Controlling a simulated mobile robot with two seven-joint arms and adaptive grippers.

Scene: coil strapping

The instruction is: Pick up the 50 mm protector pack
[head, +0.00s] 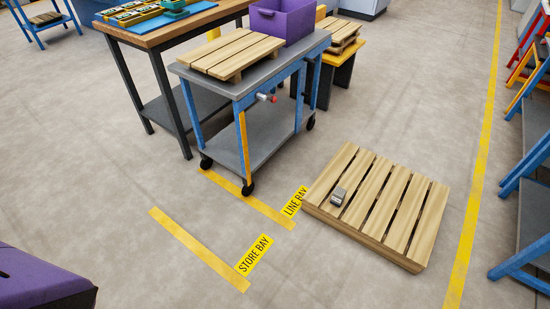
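I cannot tell any item as the 50 mm protector pack; no such label is readable. A small grey metallic object (338,196) lies on the left part of the wooden pallet (407,213) on the floor. On the wooden-topped bench (180,34) at the upper left, a blue mat (158,22) carries yellow-edged trays (133,13) with small items and a green piece (174,5), too small to identify. Neither of my grippers is in view.
A blue-framed cart (290,66) holds a slatted wooden platform (232,54) and a purple bin (283,20). Blue racks stand at the right edge. A purple and black object (40,277) fills the lower left corner. Floor around the STORE BAY label (254,255) is clear.

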